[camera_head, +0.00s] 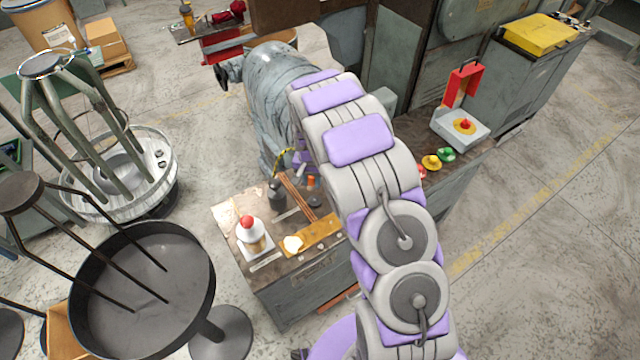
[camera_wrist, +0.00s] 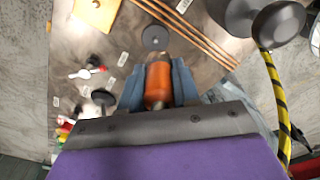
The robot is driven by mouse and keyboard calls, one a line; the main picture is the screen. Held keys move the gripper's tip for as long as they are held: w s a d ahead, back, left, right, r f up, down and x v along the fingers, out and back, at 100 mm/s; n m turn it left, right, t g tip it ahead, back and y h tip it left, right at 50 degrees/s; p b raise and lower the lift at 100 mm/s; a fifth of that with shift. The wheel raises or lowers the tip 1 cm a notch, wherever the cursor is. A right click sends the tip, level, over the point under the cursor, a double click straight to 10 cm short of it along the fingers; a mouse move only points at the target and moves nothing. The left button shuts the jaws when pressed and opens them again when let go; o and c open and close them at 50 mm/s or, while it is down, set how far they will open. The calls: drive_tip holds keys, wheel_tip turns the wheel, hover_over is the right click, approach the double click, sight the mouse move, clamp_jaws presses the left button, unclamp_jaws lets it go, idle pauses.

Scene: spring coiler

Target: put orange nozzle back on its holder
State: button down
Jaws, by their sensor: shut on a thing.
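The orange nozzle (camera_wrist: 158,82) sits between the two blue-grey fingers of my gripper (camera_wrist: 158,88) in the wrist view, and the fingers are shut on it. A dark round disc (camera_wrist: 155,37) lies on the bench just beyond the nozzle's tip; it may be the holder. Another dark round piece with a stem (camera_wrist: 103,97) stands to the left of the gripper. In the head view, the orange nozzle (camera_head: 311,181) shows small beside my arm, near the dark disc (camera_head: 315,202). My arm hides most of the gripper there.
The bench (camera_head: 232,210) carries copper rods (camera_head: 300,190), a black cylinder (camera_head: 277,196), a red-topped white item (camera_head: 248,232) and a yellow-orange plate (camera_head: 322,232). A yellow-black striped hose (camera_wrist: 274,95) runs right of the gripper. A grey round part (camera_wrist: 278,23) is at upper right.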

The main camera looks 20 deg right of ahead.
sight(314, 199)
drive_tip(key=shift+d+f, duration=0.25)
drive_tip(key=shift+d, duration=0.1)
drive_tip(key=shift+d+f, duration=0.2)
drive_tip(key=shift+f, duration=0.35)
drive_tip(key=shift+a+f+b, duration=0.2)
drive_tip(key=shift+f+b, duration=0.15)
drive_tip(key=shift+f, duration=0.55)
drive_tip(key=shift+a+f+b, duration=0.15)
drive_tip(key=shift+f+b, duration=0.15)
drive_tip(key=shift+f, duration=0.6)
drive_tip(key=shift+d+f, duration=0.2)
drive_tip(key=shift+f, duration=0.3)
drive_tip(key=shift+s+a, duration=0.1)
drive_tip(key=shift+a, duration=0.05)
drive_tip(key=shift+f, duration=0.5)
drive_tip(key=c, duration=0.7)
unclamp_jaws()
drive_tip(key=shift+c, duration=0.2)
